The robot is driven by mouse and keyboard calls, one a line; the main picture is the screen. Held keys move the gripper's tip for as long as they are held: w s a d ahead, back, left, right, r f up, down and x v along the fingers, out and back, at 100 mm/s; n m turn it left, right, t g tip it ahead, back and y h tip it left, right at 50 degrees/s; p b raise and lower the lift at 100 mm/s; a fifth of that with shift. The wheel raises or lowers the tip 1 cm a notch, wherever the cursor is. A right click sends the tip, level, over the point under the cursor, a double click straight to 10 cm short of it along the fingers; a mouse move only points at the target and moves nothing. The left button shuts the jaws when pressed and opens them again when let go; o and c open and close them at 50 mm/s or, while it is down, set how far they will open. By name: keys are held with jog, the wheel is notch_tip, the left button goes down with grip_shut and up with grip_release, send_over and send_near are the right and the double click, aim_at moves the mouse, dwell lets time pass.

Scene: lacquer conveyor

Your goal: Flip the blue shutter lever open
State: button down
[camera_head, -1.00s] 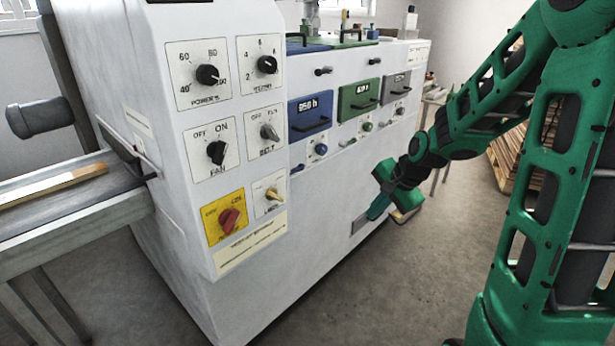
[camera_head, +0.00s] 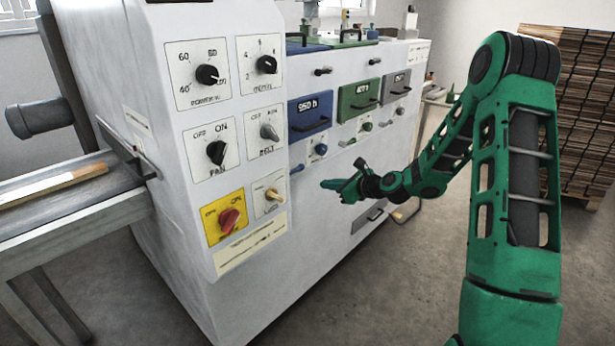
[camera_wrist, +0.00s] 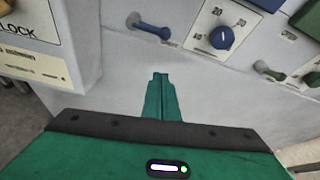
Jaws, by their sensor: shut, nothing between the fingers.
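The blue shutter lever (camera_head: 297,168) is a small blue handle on the machine's white side, below the blue drawer front. It also shows in the wrist view (camera_wrist: 150,28), lying nearly level and tilted slightly down to the right. My gripper (camera_head: 325,184) is shut and empty, its fingertips pointing left, a little right of and below the lever. In the wrist view the closed green fingers (camera_wrist: 160,78) point up toward the panel, below the lever and apart from it. Nothing hides the lever in the wrist view.
A blue dial (camera_wrist: 222,37) sits right of the lever, and a green lever (camera_wrist: 270,71) stands farther right. Left is the control panel with a red knob (camera_head: 229,221) and a lock plate (camera_head: 268,194). Stacked pallets (camera_head: 585,110) stand at the back right. Floor between is clear.

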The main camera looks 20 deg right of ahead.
aim_at(293, 170)
jog(key=shift+w, duration=0.15)
jog(key=x, duration=1)
jog(key=shift+a+r, duration=0.1)
jog(key=shift+r, duration=0.25)
jog(key=shift+a+r, duration=0.15)
jog(key=shift+r, duration=0.7)
jog(key=shift+a+r, duration=0.1)
jog(key=shift+r, duration=0.75)
jog(key=shift+a, duration=0.15)
